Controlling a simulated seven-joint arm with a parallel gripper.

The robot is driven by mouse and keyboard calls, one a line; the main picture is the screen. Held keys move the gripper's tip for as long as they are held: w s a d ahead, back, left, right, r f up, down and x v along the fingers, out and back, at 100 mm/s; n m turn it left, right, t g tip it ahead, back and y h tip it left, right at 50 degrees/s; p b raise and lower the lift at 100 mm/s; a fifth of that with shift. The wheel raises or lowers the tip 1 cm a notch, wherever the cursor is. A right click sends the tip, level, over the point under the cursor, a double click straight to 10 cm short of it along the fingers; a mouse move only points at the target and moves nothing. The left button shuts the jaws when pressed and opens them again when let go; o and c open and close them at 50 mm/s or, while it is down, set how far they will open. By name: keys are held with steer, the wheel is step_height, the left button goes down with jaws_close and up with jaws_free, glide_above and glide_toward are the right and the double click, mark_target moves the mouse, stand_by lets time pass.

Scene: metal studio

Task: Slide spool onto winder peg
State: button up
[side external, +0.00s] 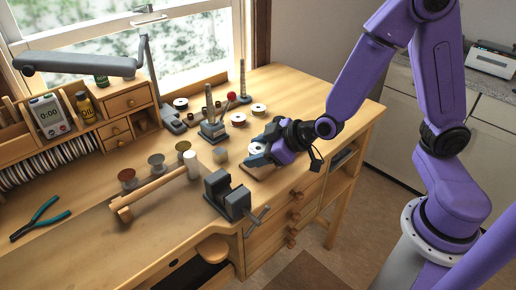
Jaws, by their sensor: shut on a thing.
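My gripper (258,158) is low over the right part of the wooden bench, with its blue fingers shut on a white spool (257,148). The fingers and wrist partly hide the spool, and I cannot tell whether it touches the wooden board (258,173) beneath. A grey stand with upright posts (213,129) is to the left of my gripper. A slim grey upright (242,80) stands farther back. I cannot tell for sure which upright is the winder peg. No spool is clearly seen on either.
Loose spools (238,119) lie behind the stand. A desk lamp (80,64) and organiser (125,102) are at back left; pliers (40,218) lie far left.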

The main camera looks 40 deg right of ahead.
steer(key=shift+f, duration=0.5)
steer(key=shift+s+d+f, duration=0.1)
steer(key=shift+s+f, duration=0.1)
steer(key=shift+f, duration=0.9)
steer(key=shift+c, duration=1.2)
steer(key=shift+d, duration=0.1)
steer(key=o, duration=1.4)
steer(key=shift+s, duration=0.1)
steer(key=shift+o, duration=0.3)
steer(key=v, duration=0.4)
steer(key=r+v, duration=0.1)
steer(key=v, duration=0.1)
steer(key=shift+w+r, duration=0.15)
steer(key=shift+w, duration=0.15)
steer(key=shift+s+d+r+t, duration=0.1)
steer(key=shift+s+r+t, duration=0.2)
steer(key=shift+s+r, duration=0.35)
